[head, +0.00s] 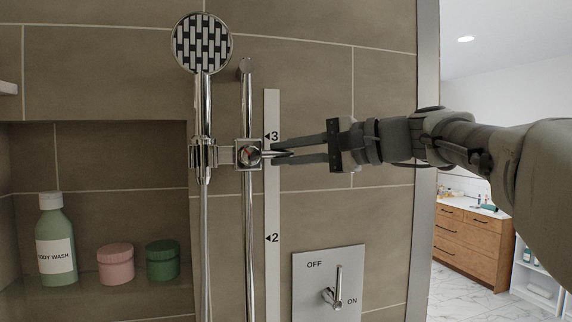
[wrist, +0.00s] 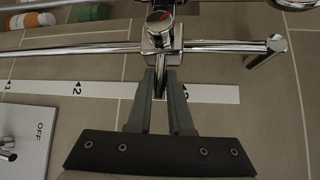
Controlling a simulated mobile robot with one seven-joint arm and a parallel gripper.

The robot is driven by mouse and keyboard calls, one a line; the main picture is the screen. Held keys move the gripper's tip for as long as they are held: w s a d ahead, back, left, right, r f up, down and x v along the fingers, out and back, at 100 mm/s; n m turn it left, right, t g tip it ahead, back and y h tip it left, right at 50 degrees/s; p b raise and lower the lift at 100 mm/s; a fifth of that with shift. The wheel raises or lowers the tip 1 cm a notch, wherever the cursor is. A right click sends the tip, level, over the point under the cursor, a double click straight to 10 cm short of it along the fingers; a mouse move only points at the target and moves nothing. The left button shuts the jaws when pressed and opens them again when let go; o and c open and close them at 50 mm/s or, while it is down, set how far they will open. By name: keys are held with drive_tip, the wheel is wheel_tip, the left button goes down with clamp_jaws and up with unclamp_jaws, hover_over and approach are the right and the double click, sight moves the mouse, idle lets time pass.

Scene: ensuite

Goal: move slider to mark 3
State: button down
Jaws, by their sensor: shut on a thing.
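The chrome slider (head: 248,153) sits on the vertical rail (head: 247,225) and carries the hand shower (head: 201,42) on its left. My gripper (head: 281,154) comes from the right, its fingers closed on the slider's small lever. In the wrist view the gripper (wrist: 160,88) has the lever between its fingertips, and the slider (wrist: 159,38) is just beyond them. The white scale strip (head: 272,200) shows mark 3 (head: 272,136) and mark 2 (head: 272,238). The slider's centre is a little below mark 3. In the wrist view a finger partly covers mark 3 (wrist: 186,91).
A shower valve plate (head: 328,285) marked OFF and ON is below my gripper. A niche at left holds a body wash bottle (head: 56,240), a pink jar (head: 116,264) and a green jar (head: 163,260). The hose (head: 204,250) hangs left of the rail.

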drive_tip(key=shift+r+p, duration=0.75)
drive_tip(key=shift+r, duration=1)
drive_tip(key=c, duration=0.8)
unclamp_jaws()
drive_tip(key=shift+f, duration=0.15)
drive_tip(key=shift+c, duration=0.2)
drive_tip(key=b+v, duration=0.1)
drive_tip(key=v, duration=1.6)
drive_tip(key=shift+s+d, duration=0.15)
drive_tip(key=shift+s, duration=0.1)
drive_tip(key=shift+f, duration=0.1)
